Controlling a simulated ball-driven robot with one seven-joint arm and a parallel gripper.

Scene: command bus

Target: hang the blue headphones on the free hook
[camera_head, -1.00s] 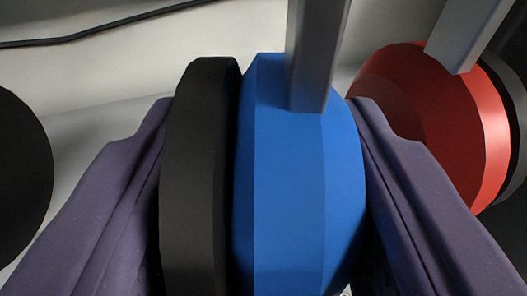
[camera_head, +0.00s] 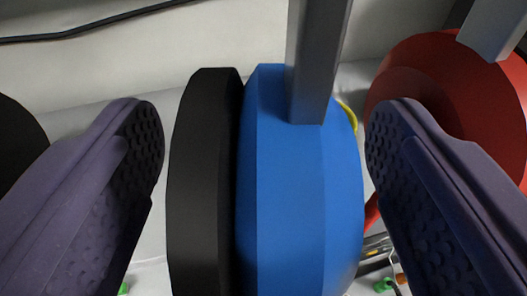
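The blue headphones show close up in the middle, with a blue ear cup (camera_head: 290,190) and a black cushion side (camera_head: 200,185) to its left. A grey metal bar (camera_head: 318,60) comes down from the top and meets the top of the blue cup; whether it is a hook or part of the headphones I cannot tell. My gripper (camera_head: 262,140) is open. Its two purple fingers with dark studded pads stand on either side of the headphones, with a gap on both sides. The lower part of the headphones is cut off by the frame.
Red headphones (camera_head: 450,95) are close on the right, partly behind my right finger, with another grey bar (camera_head: 497,25) at their top. A black round object (camera_head: 18,145) is at the left edge. A black cable (camera_head: 90,30) runs along the pale surface. Small green and orange items lie below.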

